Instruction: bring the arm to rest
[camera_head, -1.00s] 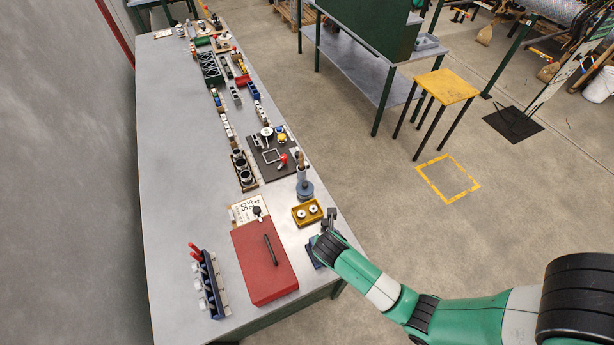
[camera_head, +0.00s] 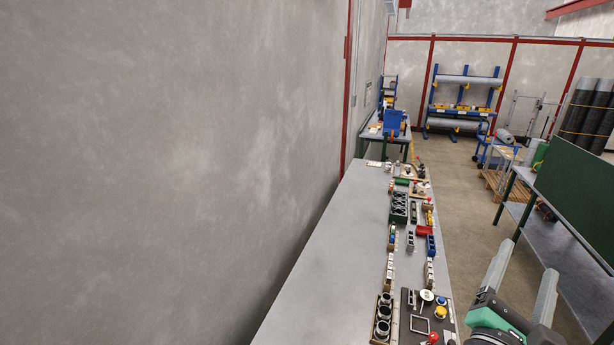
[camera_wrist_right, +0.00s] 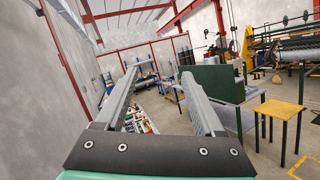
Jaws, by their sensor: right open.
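My right gripper (camera_head: 528,258) is raised at the lower right of the head view, its two grey fingers spread apart with nothing between them. The fingers also show wide apart and empty in the right wrist view (camera_wrist_right: 159,73), pointing out over the room. In the head view the gripper appears to the right of the long grey workbench (camera_head: 325,255). No contact with the bench shows. My left gripper is in neither view.
Several small parts and trays, such as a dark green crate (camera_head: 399,208) and a black mat (camera_head: 407,325), line the bench's right side. Its left part is bare beside a grey wall (camera_head: 170,170). A green panel (camera_head: 580,195) stands at right; a yellow stool (camera_wrist_right: 279,109) shows in the wrist view.

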